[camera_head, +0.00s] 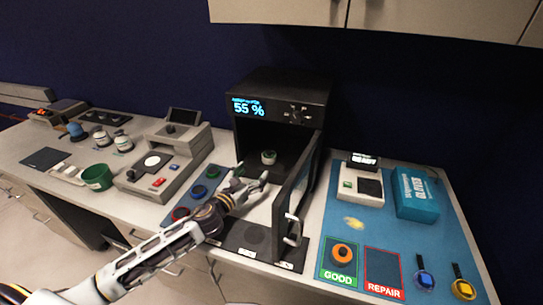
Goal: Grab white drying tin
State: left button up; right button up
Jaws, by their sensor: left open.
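A small round white tin (268,159) with a dark greenish top sits inside the black drying oven (281,97), near the front of its chamber. The oven door (297,190) stands open, swung out to the right. My left gripper (253,175) is open in front of the oven opening, just left of the door. Its fingers point toward the tin, and they look empty and apart from it. My right gripper is not in view.
A blue mat (345,222) on the right carries a small grey device (361,186), a teal box (415,196) and GOOD and REPAIR squares. A grey machine (164,163) and green cup (97,177) stand left. The open door borders the gripper's right side.

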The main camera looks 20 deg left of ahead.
pick_arm(q)
jog(key=shift+s, duration=0.15)
send_near(269, 156)
jog(key=shift+p+x, duration=0.4)
jog(key=shift+x, duration=2.45)
jog(key=shift+d, duration=0.15)
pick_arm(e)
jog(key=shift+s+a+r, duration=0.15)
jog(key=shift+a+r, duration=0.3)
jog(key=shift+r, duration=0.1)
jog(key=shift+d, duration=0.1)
